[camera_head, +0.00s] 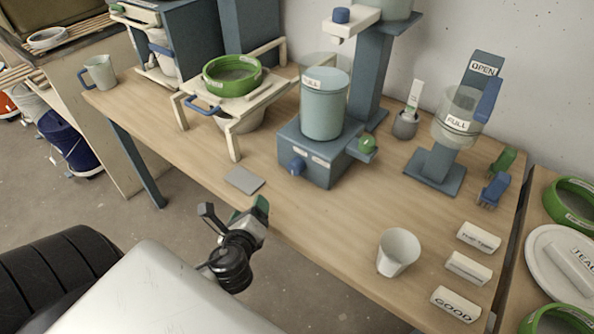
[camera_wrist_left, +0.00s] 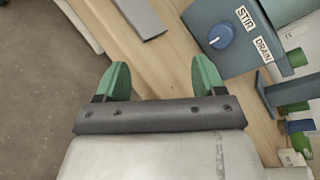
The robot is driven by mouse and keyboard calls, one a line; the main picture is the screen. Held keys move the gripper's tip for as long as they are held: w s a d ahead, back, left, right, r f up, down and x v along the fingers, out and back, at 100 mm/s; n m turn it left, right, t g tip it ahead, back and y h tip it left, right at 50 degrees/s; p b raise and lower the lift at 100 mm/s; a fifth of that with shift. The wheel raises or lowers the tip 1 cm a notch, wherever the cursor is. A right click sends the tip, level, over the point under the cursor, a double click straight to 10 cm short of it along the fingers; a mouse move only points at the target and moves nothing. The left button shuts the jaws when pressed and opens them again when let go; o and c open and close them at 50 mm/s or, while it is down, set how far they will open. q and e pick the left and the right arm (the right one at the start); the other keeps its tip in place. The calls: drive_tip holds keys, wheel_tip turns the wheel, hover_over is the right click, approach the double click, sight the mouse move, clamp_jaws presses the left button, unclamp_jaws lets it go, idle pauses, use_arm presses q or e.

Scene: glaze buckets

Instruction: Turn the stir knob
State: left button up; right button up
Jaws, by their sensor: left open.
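The stir knob is a round blue knob (camera_head: 297,166) on the front of a blue-grey mixer base (camera_head: 322,172). In the left wrist view the knob (camera_wrist_left: 221,36) shows at the upper right, beside a STIR label (camera_wrist_left: 244,17) and a DRAIN label (camera_wrist_left: 263,50). My left gripper (camera_head: 247,213) is at the table's front edge, in front and to the left of the knob. In the left wrist view its green fingers (camera_wrist_left: 162,78) are apart with nothing between them. The knob is beyond the right finger and not touched. My right gripper is not in view.
A pale bucket marked FULL (camera_head: 325,105) stands on the mixer base. A green valve knob (camera_head: 367,143) is at its right side. A grey plate (camera_head: 244,180) lies near the front edge. A white cup (camera_head: 398,252) and label blocks (camera_head: 468,268) stand to the right.

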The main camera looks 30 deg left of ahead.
sight(293, 170)
use_arm(q)
drive_tip(key=m+t, duration=0.1)
drive_tip(key=m, duration=0.1)
drive_tip(key=w+r+m+h, duration=0.1)
drive_tip(key=m, duration=0.2)
drive_tip(key=w+m+t, duration=0.1)
drive_tip(key=m, duration=0.1)
drive_tip(key=shift+w+r+t, duration=0.15)
drive_tip(key=shift+r+t, duration=0.15)
drive_tip(key=m+h, duration=0.1)
drive_tip(key=m, duration=0.2)
drive_tip(key=w+m+t+h, duration=0.1)
drive_tip(key=m, duration=0.2)
drive_tip(key=d+m+t+h, duration=0.1)
drive_tip(key=m+h, duration=0.1)
drive_tip(key=m, duration=0.2)
drive_tip(key=shift+w+r, duration=0.25)
drive_tip(key=shift+w, duration=0.15)
drive_tip(key=m, duration=0.2)
drive_tip(key=m+h, duration=0.2)
drive_tip(key=m, duration=0.1)
drive_tip(key=shift+w+d+f+m, duration=0.2)
drive_tip(key=shift+w+d+m, duration=0.1)
drive_tip(key=shift+w, duration=0.05)
drive_tip(key=shift+w+d+m, duration=0.1)
drive_tip(key=shift+m, duration=0.3)
drive_tip(key=shift+w, duration=0.3)
drive_tip(key=w, duration=1)
drive_tip(key=shift+d+p, duration=0.2)
drive_tip(key=shift+p, duration=0.2)
